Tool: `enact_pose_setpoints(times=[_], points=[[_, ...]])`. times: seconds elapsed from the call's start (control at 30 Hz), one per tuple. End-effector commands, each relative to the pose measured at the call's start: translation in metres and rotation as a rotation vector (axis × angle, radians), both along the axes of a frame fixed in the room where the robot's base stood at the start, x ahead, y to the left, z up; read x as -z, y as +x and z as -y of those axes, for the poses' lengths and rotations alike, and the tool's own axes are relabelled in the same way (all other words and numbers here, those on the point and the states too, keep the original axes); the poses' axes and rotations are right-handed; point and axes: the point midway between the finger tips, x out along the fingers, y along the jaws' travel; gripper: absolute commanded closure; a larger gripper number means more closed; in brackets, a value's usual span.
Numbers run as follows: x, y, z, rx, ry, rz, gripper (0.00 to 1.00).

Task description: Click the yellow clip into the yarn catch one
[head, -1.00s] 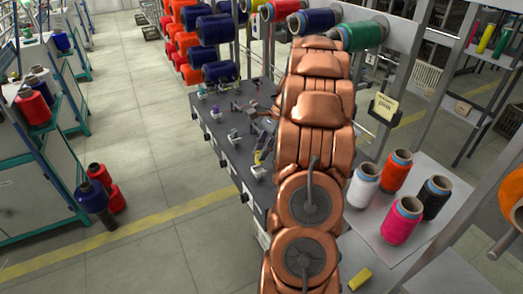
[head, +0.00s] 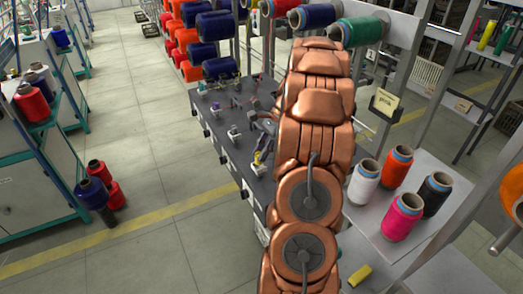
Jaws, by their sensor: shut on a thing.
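My copper-coloured arm (head: 315,130) fills the middle of the head view and blocks much of the dark worktable (head: 228,158). I cannot make out my gripper or its fingertips; the far end of the arm is hidden. A small yellow piece (head: 259,157) shows at a grey fixture close to the arm's left side. It may be the yellow clip, but it is too small to tell whether it is seated. I cannot tell which fixture is yarn catch one.
White, orange, black and pink yarn cones (head: 403,217) stand on a pale shelf right of my arm. A yellow block (head: 360,275) lies near the bottom. Blue yarn rolls (head: 217,28) hang behind the table. The floor aisle (head: 150,150) at left is open.

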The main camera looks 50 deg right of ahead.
Motion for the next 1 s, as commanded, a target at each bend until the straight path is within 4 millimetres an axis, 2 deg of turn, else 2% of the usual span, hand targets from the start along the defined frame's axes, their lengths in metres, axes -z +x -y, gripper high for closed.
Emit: enact_pose_setpoints(times=[0.77, 0.97, 1.0], points=[[0.019, 0.0, 0.0, -0.002, 0.002, -0.002, 1.0], [0.018, 0.0, 0.0, -0.001, 0.0, 0.0, 1.0], [0.018, 0.0, 0.0, -0.001, 0.0, 0.0, 0.73]])
